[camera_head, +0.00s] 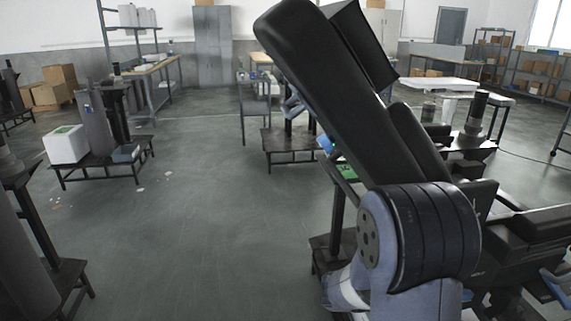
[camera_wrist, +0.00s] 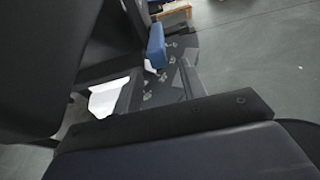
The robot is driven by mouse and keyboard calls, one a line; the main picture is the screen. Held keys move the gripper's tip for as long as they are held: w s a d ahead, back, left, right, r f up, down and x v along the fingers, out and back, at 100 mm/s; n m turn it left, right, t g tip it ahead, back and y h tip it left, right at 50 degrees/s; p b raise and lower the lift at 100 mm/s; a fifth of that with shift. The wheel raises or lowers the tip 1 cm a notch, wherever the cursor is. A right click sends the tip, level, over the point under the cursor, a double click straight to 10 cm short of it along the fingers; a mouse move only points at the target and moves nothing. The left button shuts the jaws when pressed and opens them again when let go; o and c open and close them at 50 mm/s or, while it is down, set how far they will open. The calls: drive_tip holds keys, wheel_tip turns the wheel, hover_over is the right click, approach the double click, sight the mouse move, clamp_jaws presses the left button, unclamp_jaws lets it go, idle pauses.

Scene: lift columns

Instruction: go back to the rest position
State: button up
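My arm (camera_head: 345,95) fills the middle and right of the head view, raised and leaning to the upper left. I cannot make out my gripper in that view. In the wrist view my gripper (camera_wrist: 162,72) shows two grey fingers standing apart above a dark bar, with no object clearly held between them. A dark speckled surface and a blue block (camera_wrist: 157,46) show beyond the fingers. Large dark parts cover the left of the wrist view.
A white box (camera_head: 66,144) sits on a low black stand at the left. Shelves (camera_head: 533,78) with boxes line the right wall. Open grey floor (camera_head: 200,215) lies left of my arm.

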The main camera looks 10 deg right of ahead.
drive_tip(key=x, duration=0.7)
drive_tip(key=shift+d+f+b, duration=0.15)
drive_tip(key=shift+b, duration=0.15)
drive_tip(key=shift+f, duration=0.1)
